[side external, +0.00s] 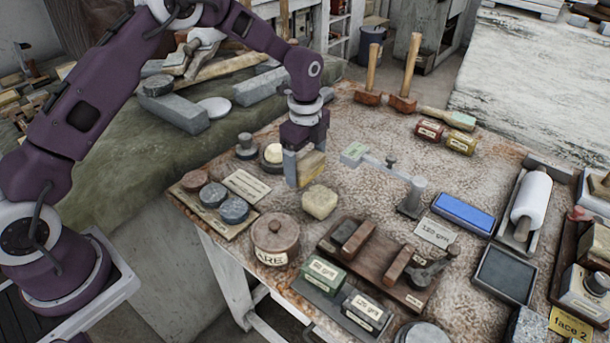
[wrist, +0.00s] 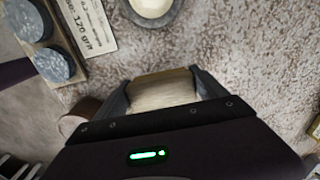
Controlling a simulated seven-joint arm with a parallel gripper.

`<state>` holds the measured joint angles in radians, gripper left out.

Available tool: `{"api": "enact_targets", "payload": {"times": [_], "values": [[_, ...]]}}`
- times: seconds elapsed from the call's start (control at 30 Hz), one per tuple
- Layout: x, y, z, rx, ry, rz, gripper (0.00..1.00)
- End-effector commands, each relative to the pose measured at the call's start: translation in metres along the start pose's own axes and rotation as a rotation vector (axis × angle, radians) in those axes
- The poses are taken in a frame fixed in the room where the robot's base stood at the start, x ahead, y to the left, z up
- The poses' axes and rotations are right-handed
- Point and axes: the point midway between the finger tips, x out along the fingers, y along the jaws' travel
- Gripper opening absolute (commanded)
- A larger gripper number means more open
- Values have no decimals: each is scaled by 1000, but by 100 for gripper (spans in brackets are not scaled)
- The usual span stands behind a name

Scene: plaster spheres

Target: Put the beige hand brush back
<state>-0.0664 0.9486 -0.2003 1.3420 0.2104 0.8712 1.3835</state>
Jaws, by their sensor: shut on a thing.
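My gripper (side external: 303,172) points down over the brown stone-like tabletop (side external: 350,120). It is shut on the beige hand brush (side external: 312,164), a short block with a tan body and a browner edge. In the wrist view the brush (wrist: 165,92) sits between both fingers (wrist: 165,93), spanning the gap. In the side view one finger hides part of it. The brush appears just above the tabletop, but I cannot tell the exact clearance. It is between a dish with a pale sphere (side external: 274,153) and a cream sponge-like block (side external: 320,202).
A lidded brown pot (side external: 275,238) and a board with round grey pucks (side external: 213,195) stand close by. A metal arm on a stand (side external: 408,190) is to the right. A wooden rack (side external: 375,265) is in front. Mallets (side external: 403,100) stand at the back.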

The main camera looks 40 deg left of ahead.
Motion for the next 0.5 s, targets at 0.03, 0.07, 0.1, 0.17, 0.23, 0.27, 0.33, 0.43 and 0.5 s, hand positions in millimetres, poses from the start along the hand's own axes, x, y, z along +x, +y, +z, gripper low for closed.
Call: {"api": "enact_targets", "payload": {"times": [0.03,0.07,0.1,0.17,0.23,0.27,0.33,0.43,0.5], "values": [[7,1,0,0,-1,3,39],[12,1,0,0,-1,3,39],[20,1,0,0,-1,3,39],[31,1,0,0,-1,3,39],[36,0,0,0,-1,1,39],[36,0,0,0,-1,0,39],[35,0,0,0,-1,-1,39],[35,0,0,0,-1,0,39],[37,0,0,0,-1,0,39]]}}
